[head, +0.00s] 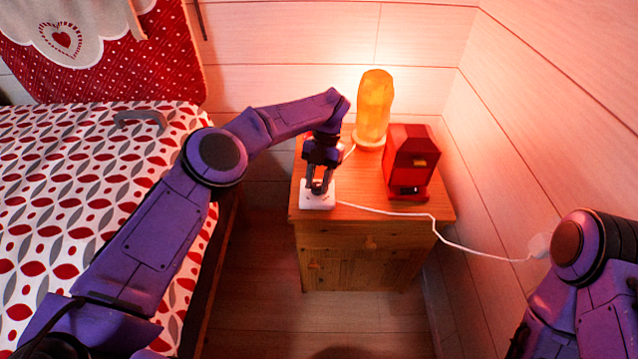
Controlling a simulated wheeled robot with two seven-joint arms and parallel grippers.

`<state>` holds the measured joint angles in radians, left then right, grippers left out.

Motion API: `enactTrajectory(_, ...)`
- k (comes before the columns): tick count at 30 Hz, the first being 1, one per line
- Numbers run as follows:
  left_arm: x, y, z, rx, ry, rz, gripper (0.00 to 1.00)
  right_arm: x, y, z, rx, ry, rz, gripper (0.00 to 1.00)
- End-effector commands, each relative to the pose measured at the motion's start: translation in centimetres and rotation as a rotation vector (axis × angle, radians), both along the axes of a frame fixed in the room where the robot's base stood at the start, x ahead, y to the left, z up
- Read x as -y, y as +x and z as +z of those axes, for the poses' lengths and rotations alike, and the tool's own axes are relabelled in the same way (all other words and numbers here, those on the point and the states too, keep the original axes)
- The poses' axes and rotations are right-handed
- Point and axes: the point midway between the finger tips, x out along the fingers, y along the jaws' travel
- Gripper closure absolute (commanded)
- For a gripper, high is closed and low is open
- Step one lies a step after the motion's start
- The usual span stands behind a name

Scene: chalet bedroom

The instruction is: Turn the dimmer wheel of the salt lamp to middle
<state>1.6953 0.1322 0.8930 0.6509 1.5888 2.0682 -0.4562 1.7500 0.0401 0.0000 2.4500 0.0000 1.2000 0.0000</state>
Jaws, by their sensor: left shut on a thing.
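The salt lamp (374,105) glows orange on a pale round base at the back of the wooden nightstand. A white dimmer box (317,201) lies near the nightstand's front left corner, with a white cord leading off to the right. My left gripper (319,190) points down over the box and is shut on the dimmer wheel, which the fingers mostly hide. The wheel's setting cannot be read. My right arm shows at the lower right, but its gripper is out of view.
A red box-shaped object (410,160) stands on the nightstand (375,237), right of the dimmer. The cord (470,248) runs to a white plug (539,246) at the right wall. A bed (90,190) with a patterned cover fills the left side.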

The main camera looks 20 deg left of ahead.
Motion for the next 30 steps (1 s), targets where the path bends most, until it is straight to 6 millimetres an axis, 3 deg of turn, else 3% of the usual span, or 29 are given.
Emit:
enactTrajectory(15,-0.29,0.14,0.12,0.007,-0.001,0.346,0.94,0.0,0.0,-1.15,0.0,0.0,0.0,1.0)
enactTrajectory(30,-0.32,0.16,0.23,0.008,0.0,0.418,0.94,0.0,0.0,-1.29,0.0,0.0,0.0,1.0)
